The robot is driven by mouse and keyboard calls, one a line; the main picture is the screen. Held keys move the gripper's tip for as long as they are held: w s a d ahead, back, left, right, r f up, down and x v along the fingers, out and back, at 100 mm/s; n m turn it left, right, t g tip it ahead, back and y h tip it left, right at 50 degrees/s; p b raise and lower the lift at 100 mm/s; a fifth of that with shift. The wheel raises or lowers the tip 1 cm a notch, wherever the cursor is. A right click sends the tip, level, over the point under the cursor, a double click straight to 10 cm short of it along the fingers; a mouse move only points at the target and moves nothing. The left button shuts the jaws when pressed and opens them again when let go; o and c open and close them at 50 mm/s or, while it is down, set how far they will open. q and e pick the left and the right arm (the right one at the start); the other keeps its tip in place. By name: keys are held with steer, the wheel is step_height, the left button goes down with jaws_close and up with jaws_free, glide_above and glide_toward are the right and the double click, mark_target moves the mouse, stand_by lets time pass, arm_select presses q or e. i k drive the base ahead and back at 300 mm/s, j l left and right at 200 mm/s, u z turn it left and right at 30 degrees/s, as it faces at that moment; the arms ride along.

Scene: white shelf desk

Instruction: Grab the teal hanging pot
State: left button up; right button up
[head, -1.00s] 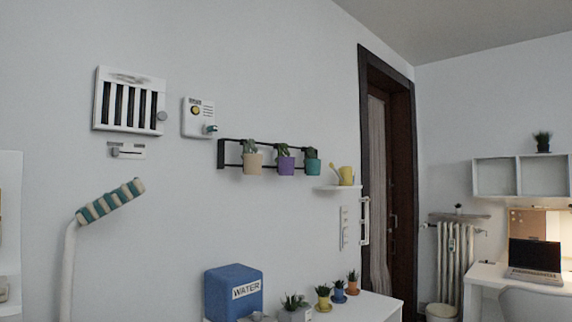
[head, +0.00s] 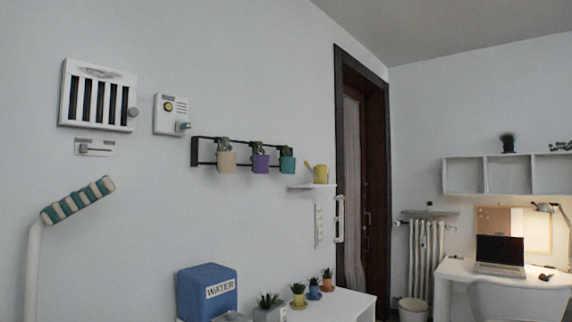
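The teal hanging pot (head: 287,165) holds a small plant and hangs at the right end of a black wall rail (head: 194,152). A purple pot (head: 260,163) hangs to its left, and a beige pot (head: 226,161) hangs at the left. All three hang upright on the wall, left of the dark door frame. Neither of my grippers shows in the head view.
Below the rail is a white cabinet (head: 352,304) with a blue water box (head: 207,292) and several small potted plants. A small shelf (head: 312,186) with a yellow watering can (head: 320,173) is close right of the teal pot. A striped teal-and-cream roll (head: 78,200) on a white post stands at left.

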mark_target(287, 164)
steer(key=i+l+z, duration=0.25)
steer(key=i, duration=0.6)
steer(key=i+l+z, duration=0.15)
steer(key=i+z, duration=0.15)
steer(key=i, duration=0.6)
